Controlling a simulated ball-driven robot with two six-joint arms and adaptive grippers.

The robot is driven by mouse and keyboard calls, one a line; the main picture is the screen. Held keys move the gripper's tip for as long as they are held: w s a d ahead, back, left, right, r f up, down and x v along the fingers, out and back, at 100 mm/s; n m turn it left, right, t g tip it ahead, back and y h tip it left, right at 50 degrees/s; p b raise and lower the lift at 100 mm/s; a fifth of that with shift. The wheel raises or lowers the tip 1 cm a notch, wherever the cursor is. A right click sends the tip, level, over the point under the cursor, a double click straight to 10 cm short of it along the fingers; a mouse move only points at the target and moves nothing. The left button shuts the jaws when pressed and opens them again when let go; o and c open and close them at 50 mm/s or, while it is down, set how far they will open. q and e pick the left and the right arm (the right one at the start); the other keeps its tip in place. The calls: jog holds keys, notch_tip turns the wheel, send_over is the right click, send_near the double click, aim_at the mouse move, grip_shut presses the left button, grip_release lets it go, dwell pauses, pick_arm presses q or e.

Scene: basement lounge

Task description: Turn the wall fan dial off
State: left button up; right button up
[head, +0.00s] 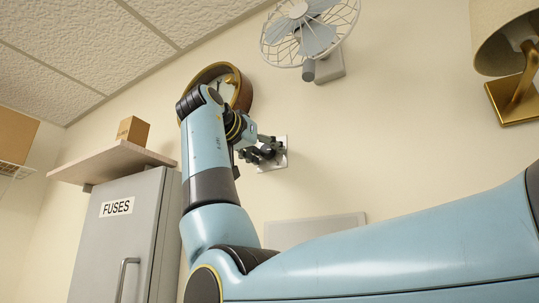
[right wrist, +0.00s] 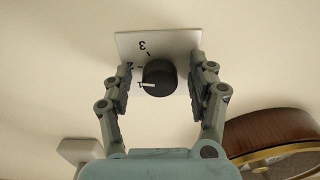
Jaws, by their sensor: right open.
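The dial (right wrist: 160,76) is a round black knob with a white pointer line, on a white wall plate (right wrist: 180,43). The pointer faces left in the right wrist view, at the mark that looks like 1; 2 and 3 are printed further round. In the head view the plate (head: 281,143) is partly hidden by my right gripper (head: 268,153). My right gripper, also in the right wrist view (right wrist: 165,80), is open, with one finger on each side of the knob and gaps visible. The wall fan (head: 312,35) is above the plate. My left gripper is not in view.
A round gold-rimmed clock (head: 240,90) is on the wall, partly behind my right arm. A grey fuse cabinet (head: 125,235) and a shelf (head: 110,163) with a box (head: 133,130) are at left. A lamp (head: 510,40) is at upper right.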

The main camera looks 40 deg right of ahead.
jog(key=shift+a+r, duration=0.1)
jog(key=shift+a, duration=0.05)
jog(key=shift+c, duration=2.1)
jog(key=c, duration=0.7)
jog(key=shift+c, duration=0.2)
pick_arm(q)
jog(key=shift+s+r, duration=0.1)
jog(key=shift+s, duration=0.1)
